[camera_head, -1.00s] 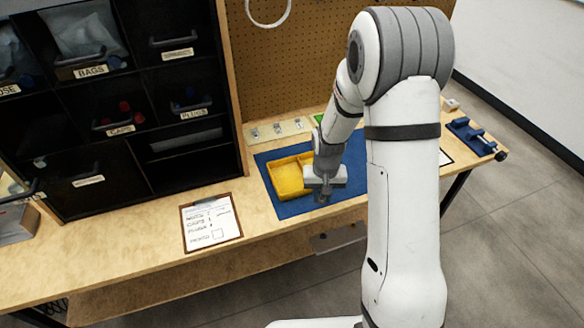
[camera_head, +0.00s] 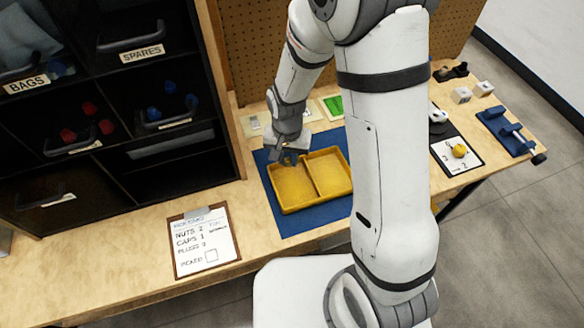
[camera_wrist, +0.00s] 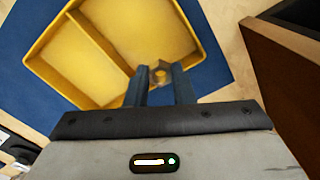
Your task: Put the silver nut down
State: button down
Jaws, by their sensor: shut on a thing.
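My gripper (camera_head: 289,160) points down over the back left edge of the yellow two-compartment tray (camera_head: 284,209), seen in the head view. In the wrist view the gripper (camera_wrist: 160,84) is shut on the silver nut (camera_wrist: 160,72), a small six-sided piece with a hole, tinted yellowish. The nut is at the fingertips, over or close to the rim of the tray (camera_wrist: 50,73); its height above the tray is hard to judge. In the head view the nut is too small to make out. Both visible tray compartments look empty.
The tray lies on a blue mat (camera_head: 290,227). A clipboard (camera_head: 204,242) lies at the front left. A black bin shelf (camera_head: 222,125) stands close on the left. A yellow part on a white card (camera_head: 459,151) and a blue holder (camera_head: 508,132) are at the right.

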aim_at(289, 176)
jog(key=shift+d+f, duration=0.15)
jog(key=shift+f, duration=2.7)
jog(key=shift+f, duration=0.1)
jog(key=c, duration=1.2)
grip_release()
jog(key=shift+c, duration=0.2)
